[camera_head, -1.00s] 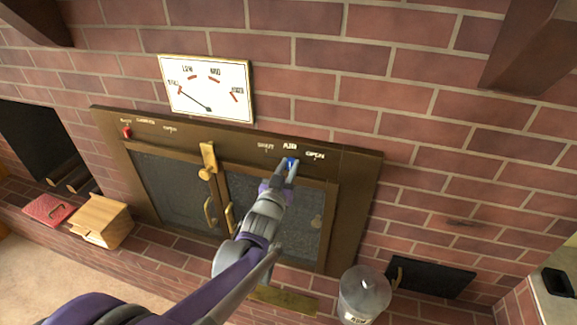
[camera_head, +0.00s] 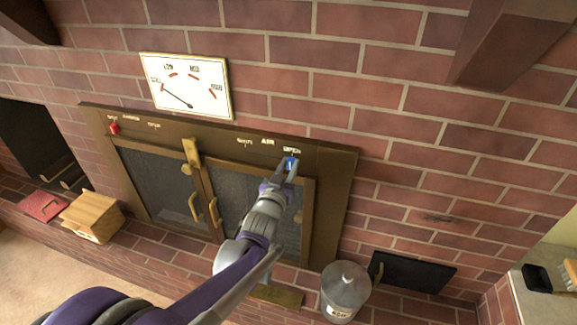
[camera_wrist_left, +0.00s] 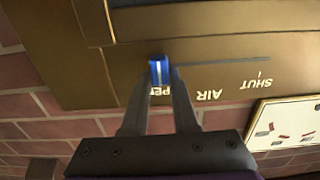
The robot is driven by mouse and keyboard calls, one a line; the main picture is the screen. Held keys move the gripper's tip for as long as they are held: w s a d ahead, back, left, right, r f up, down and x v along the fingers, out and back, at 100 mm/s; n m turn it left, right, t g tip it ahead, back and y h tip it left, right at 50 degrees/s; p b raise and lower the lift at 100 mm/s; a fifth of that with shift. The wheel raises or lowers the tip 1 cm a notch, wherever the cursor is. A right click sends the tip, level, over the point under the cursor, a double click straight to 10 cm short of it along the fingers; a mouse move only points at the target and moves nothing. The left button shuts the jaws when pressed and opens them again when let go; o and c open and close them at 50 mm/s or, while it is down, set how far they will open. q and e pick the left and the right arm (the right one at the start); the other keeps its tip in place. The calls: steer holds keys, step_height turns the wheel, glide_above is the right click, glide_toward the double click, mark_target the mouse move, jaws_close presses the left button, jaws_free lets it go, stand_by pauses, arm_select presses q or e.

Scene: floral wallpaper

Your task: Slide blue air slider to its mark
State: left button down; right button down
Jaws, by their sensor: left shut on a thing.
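The blue air slider (camera_head: 290,162) sits on the brass front of the stove, just below the word OPEN, to the right of the AIR and SHUT labels. In the left wrist view the blue slider (camera_wrist_left: 159,70) is between my fingertips, with a thin slot line running from it toward SHUT. My left gripper (camera_head: 287,166) is shut on the slider; it also shows in the left wrist view (camera_wrist_left: 158,84). The fingers partly hide the OPEN label there. My right gripper is in neither view.
A red slider (camera_head: 114,128) is at the panel's far left. A brass latch (camera_head: 191,156) and door handles (camera_head: 213,212) stick out left of my arm. A gauge (camera_head: 186,86) hangs above. A metal canister (camera_head: 345,290) stands below right.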

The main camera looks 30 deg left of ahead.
arm_select(q)
steer(key=c, duration=1)
jaws_free()
steer(key=shift+d, duration=0.2)
steer(key=o, duration=0.3)
steer(key=shift+d, duration=0.15)
steer(key=p+v, duration=0.1)
steer(key=v, duration=0.9)
steer(key=shift+s, duration=0.4)
